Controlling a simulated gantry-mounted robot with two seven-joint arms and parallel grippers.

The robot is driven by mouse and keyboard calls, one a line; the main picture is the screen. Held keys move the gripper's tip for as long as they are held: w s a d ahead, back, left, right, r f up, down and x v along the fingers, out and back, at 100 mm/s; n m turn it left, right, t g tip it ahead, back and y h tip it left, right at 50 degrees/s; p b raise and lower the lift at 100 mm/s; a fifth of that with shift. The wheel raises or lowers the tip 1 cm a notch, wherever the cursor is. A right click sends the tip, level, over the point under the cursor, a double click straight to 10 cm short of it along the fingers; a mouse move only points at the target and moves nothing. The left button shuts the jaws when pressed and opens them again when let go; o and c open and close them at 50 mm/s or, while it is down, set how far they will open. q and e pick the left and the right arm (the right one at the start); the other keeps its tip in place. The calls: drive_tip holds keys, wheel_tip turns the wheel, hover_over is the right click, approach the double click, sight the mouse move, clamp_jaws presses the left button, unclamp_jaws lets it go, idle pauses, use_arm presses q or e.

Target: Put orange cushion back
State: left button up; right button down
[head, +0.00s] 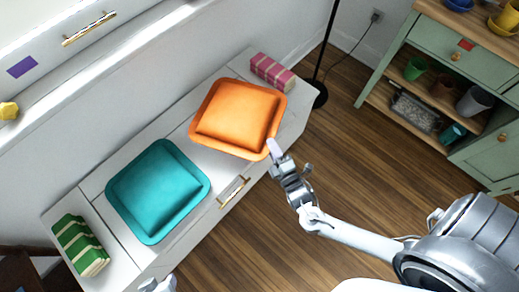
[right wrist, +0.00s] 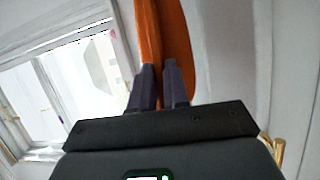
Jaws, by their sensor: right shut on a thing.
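The orange cushion (head: 238,115) is square with a raised middle and a flat rim. It shows over the right part of the white bench (head: 210,160); I cannot tell whether it rests fully on the bench top. My right gripper (head: 274,152) is at the cushion's lower right corner, shut on its rim. In the right wrist view the orange cushion (right wrist: 176,45) rises from between the two dark fingertips of the right gripper (right wrist: 159,78). A grey piece at the bottom edge of the head view seems to be my left gripper (head: 157,285); its fingers cannot be made out.
A teal cushion (head: 158,190) lies on the bench left of the orange one. A pink striped bundle (head: 272,72) sits at the bench's far end, a green striped one (head: 80,246) at its near end. A black pole (head: 326,50) and green cabinet (head: 440,50) stand beyond open wooden floor.

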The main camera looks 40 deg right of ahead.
sight(261, 144)
drive_tip(key=w+f, duration=0.1)
drive_tip(key=w+a+b, duration=0.1)
drive_tip(key=w, duration=0.1)
drive_tip(key=w+f+b, duration=0.1)
drive_tip(key=shift+w+a+f, duration=0.15)
drive_tip(key=shift+a+f, duration=0.1)
drive_tip(key=shift+f, duration=0.05)
use_arm(q)
wheel_tip(261, 144, down, 6)
drive_tip(key=b, duration=0.3)
use_arm(e)
wheel_tip(261, 144, down, 4)
drive_tip(key=shift+r, duration=0.1)
drive_tip(key=c, duration=1.1)
unclamp_jaws()
drive_tip(key=shift+f, duration=0.2)
use_arm(q)
drive_tip(key=shift+d+r, duration=0.1)
use_arm(e)
drive_tip(key=shift+r, duration=0.1)
